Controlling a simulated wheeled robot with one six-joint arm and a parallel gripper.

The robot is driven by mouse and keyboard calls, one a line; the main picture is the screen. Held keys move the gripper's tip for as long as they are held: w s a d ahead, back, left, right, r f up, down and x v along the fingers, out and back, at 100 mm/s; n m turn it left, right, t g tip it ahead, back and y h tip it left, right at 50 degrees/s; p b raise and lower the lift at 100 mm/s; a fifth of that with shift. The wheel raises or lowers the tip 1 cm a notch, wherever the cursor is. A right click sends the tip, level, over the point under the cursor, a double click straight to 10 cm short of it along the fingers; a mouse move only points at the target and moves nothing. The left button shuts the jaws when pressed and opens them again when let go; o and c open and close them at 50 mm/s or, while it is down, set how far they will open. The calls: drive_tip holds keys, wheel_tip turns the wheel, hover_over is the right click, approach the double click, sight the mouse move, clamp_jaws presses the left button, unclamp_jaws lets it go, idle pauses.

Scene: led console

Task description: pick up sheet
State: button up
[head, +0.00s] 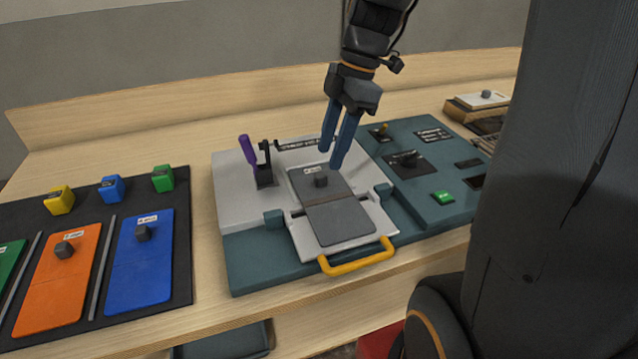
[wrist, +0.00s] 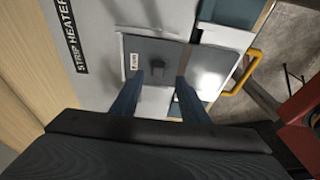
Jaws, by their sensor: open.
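A grey sheet (head: 334,219) with a small dark knob (head: 320,180) lies flat on the light plate of the console's strip heater. In the wrist view the grey sheet (wrist: 150,52) has a white label and the knob (wrist: 157,68) lies between the finger lines. My gripper (head: 333,160) has blue fingers, open and empty, pointing down above the sheet's far end. In the wrist view my gripper (wrist: 157,92) shows its fingers on either side of the knob, apart from it. The exact height above the sheet is hard to tell.
A yellow handle (head: 357,262) is at the heater's front. A purple-handled tool (head: 248,151) and a black clamp stand left of the sheet. Orange (head: 60,280) and blue (head: 143,262) sheets lie on a dark mat at left. A teal panel (head: 425,165) with a green button is at right.

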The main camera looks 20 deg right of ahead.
sight(321, 174)
drive_tip(key=shift+p+x, duration=0.8)
drive_tip(key=shift+x, duration=1.95)
drive_tip(key=shift+w+a, duration=0.1)
drive_tip(key=shift+a, duration=0.05)
clamp_jaws()
